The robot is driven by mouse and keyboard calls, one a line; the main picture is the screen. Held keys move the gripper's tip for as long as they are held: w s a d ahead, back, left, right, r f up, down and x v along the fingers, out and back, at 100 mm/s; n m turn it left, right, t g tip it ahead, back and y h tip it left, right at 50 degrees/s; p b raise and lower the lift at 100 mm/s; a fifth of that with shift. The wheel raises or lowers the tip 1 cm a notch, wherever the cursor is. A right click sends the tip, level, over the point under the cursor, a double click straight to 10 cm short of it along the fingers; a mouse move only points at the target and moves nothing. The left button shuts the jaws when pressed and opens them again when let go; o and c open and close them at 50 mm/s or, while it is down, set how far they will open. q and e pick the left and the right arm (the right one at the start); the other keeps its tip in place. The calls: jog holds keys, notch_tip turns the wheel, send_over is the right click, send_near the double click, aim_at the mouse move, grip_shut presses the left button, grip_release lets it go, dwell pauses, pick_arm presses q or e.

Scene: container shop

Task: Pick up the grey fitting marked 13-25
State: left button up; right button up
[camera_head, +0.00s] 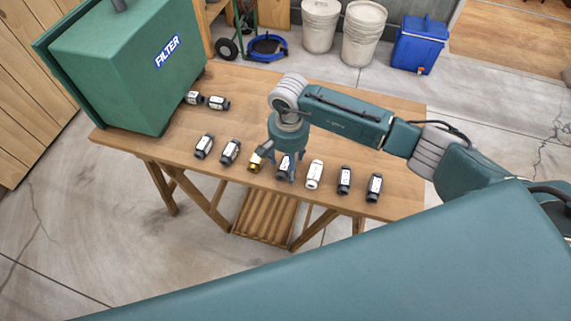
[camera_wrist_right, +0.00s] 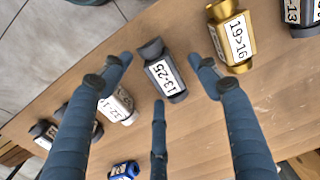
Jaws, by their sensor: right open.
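The grey fitting marked 13-25 (camera_wrist_right: 163,76) lies on the wooden table, its white label facing up in the right wrist view. In the head view the same fitting (camera_head: 284,168) is partly hidden under my right gripper (camera_head: 285,176). My right gripper is open, with its fingers (camera_wrist_right: 160,82) spread around the fitting in the wrist view. I cannot tell whether any finger touches it. My left gripper is not in view.
A gold fitting (camera_head: 254,163) and a white fitting (camera_head: 314,174) flank it closely. Several dark fittings stand along the wooden table (camera_head: 370,155). A green box labelled FILTER (camera_head: 130,75) stands at the table's left end. Buckets and a blue cooler (camera_head: 420,45) are on the floor behind.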

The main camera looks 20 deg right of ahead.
jog(key=c, duration=1.3)
jog(key=shift+r, duration=0.1)
